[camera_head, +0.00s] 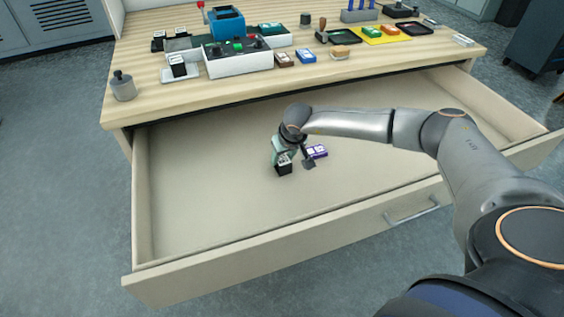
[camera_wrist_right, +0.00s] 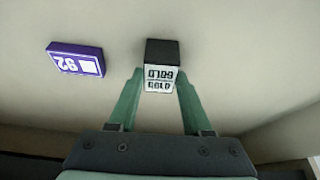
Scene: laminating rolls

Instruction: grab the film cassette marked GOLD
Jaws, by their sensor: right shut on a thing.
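The film cassette marked GOLD (camera_head: 284,168) is a small black block in the open drawer (camera_head: 210,205). In the right wrist view the cassette (camera_wrist_right: 161,52) shows its black side and a white label reading GOLD, upside down. My right gripper (camera_wrist_right: 160,82) has its green fingers on either side of the label end, closed on the cassette. In the head view my right gripper (camera_head: 291,157) is low in the drawer, partly covering the cassette. I cannot tell whether the cassette touches the drawer floor. My left gripper is not in view.
A purple box marked 92 (camera_wrist_right: 76,58) lies beside the cassette; it also shows in the head view (camera_head: 317,151). The rest of the drawer floor is clear. The wooden tabletop (camera_head: 150,100) behind holds a control box (camera_head: 238,62) and several small items.

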